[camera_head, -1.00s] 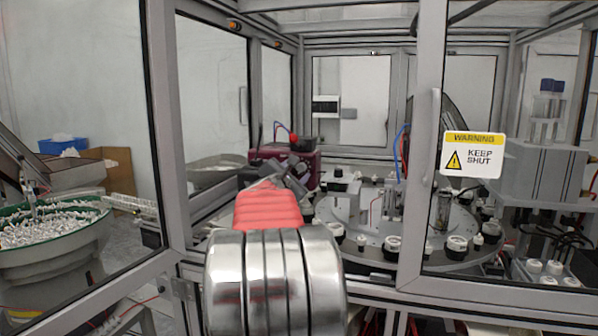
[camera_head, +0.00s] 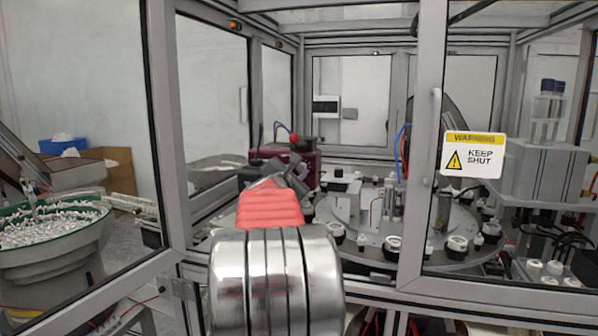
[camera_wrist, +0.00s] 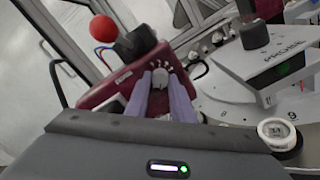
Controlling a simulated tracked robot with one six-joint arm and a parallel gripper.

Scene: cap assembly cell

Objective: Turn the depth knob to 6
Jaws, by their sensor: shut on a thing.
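The depth knob (camera_wrist: 160,78) is a small pale knob on the dark red unit (camera_wrist: 119,87), with white dial marks beside it in the wrist view. The mark the knob points to is too small to read. My gripper (camera_wrist: 163,84) is shut on the knob, with one purple-grey finger on each side of it. In the head view the dark red unit (camera_head: 303,160) stands inside the cell, and my arm hides its lower part, the knob and the fingertips.
The rotary table (camera_wrist: 230,105) with white round fixtures lies right of the unit. The cell's door frame (camera_head: 424,140), with a warning sign (camera_head: 473,155), stands right of my arm. A bowl of white parts (camera_head: 50,230) is outside at left.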

